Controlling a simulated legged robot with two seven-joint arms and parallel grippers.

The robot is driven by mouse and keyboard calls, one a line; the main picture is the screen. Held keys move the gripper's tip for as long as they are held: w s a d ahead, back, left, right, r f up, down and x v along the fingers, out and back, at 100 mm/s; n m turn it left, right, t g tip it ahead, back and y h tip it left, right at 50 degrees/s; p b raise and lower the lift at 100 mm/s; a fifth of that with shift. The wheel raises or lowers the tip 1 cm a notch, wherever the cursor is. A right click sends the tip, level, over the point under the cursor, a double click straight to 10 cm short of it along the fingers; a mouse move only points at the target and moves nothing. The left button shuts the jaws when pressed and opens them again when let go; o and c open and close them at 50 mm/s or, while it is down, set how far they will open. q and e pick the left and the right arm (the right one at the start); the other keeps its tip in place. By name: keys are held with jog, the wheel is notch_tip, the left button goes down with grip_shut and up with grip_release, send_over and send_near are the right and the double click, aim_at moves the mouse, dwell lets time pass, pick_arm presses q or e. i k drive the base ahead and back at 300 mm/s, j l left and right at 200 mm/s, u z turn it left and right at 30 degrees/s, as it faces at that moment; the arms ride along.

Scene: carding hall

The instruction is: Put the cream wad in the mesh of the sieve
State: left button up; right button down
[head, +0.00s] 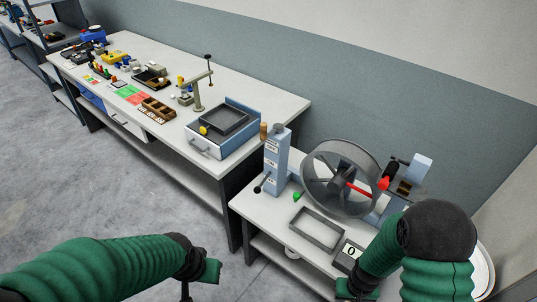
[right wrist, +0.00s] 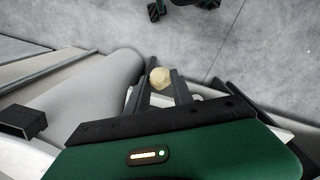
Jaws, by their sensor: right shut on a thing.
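The cream wad (right wrist: 160,77) is a small pale ball between the fingertips of my right gripper (right wrist: 160,88) in the right wrist view, with the floor far below it. In the head view my right gripper (head: 345,290) is mostly hidden by its own arm at the bottom right, and the wad does not show. A dark rectangular frame on a blue box with a handle looks like the sieve (head: 222,122); its mesh is too small to make out. My left gripper (head: 196,284) hangs in front of the benches, its fingers too unclear to read.
Open floor lies left.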

aim_at(223, 120)
jog(key=i+j, duration=0.15)
jog(key=j, duration=0.3)
jog(key=i+j+z, duration=0.15)
jog(key=j, duration=0.25)
jog(key=i+j, duration=0.15)
jog(key=j, duration=0.3)
jog(key=i+j+z, duration=0.1)
jog(key=j, duration=0.35)
jog(key=i+j+z, duration=0.1)
jog(key=j, duration=0.35)
jog(key=i+j, duration=0.15)
jog(key=j, duration=0.3)
jog(key=i+j+z, duration=0.1)
jog(key=j, duration=0.4)
